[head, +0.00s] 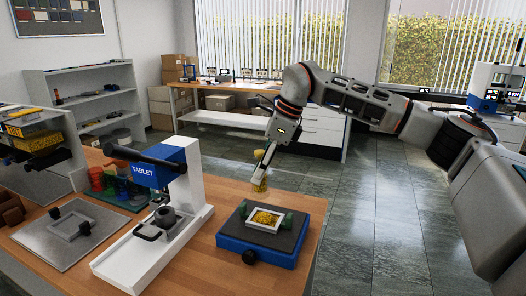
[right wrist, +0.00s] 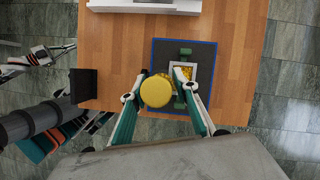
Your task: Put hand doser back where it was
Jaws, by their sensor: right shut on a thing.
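My right gripper (head: 262,174) is shut on the yellow hand doser (head: 260,186) and holds it over the far side of the blue-based plate (head: 257,257). In the right wrist view the doser's round yellow end (right wrist: 157,91) shows between the teal-and-white fingers of the gripper (right wrist: 158,80). The plate carries a pale frame with yellow granules (head: 265,218), which also shows in the right wrist view (right wrist: 180,72), partly behind a finger. I cannot tell whether the doser touches anything below.
The tablet press (head: 140,240) stands left of the blue plate. A grey plate (head: 60,252) with a frame, coloured containers (head: 107,180) and a rack (head: 35,140) are farther left. The wooden table (head: 313,207) has a bare strip at its right edge.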

